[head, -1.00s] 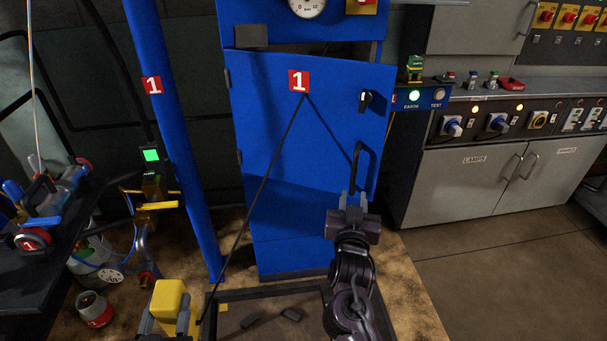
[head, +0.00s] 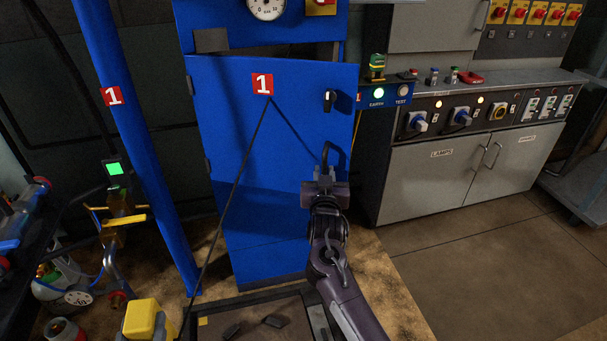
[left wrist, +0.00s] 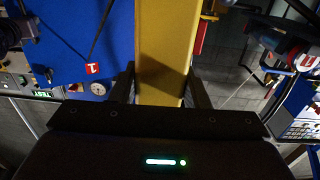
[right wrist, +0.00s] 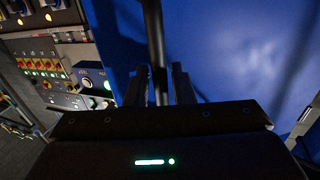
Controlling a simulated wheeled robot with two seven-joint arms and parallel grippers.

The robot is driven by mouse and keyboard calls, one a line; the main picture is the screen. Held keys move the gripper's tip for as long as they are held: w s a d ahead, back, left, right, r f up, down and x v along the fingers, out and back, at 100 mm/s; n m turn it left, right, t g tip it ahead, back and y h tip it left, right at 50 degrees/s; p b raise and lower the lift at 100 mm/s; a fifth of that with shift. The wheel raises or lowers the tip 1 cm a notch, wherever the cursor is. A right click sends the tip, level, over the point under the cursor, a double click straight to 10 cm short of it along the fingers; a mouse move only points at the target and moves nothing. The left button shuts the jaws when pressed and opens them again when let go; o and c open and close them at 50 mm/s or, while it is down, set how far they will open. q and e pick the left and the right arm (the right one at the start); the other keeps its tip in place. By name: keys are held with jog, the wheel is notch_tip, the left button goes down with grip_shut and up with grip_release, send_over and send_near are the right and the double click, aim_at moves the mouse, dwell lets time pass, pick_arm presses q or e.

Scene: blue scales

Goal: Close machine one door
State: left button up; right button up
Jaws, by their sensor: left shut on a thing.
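The blue door of machine one (head: 225,130) bears a red "1" label and stands slightly ajar, with a dark gap along its top. Its black bar handle (head: 326,155) is on the right side, below a black latch knob (head: 330,100). My right gripper (head: 325,174) is at the handle's lower part. In the right wrist view the handle (right wrist: 154,40) passes between its fingers, with a gap seemingly left on one side, so it looks open. My left gripper (left wrist: 162,85) is shut on a yellow block (left wrist: 163,40), low at the left in the head view (head: 147,322).
A blue post (head: 125,130) with a "1" label stands left of the machine. A grey control bench (head: 440,170) stands to the right. A dark-rimmed floor tray (head: 290,298) lies before the door. Gas bottles and a trolley (head: 65,275) are at left. Floor is free at right.

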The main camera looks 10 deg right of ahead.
pick_arm(q)
jog(key=shift+f, duration=0.1)
pick_arm(e)
grip_shut()
jog(key=shift+w+d, duration=0.1)
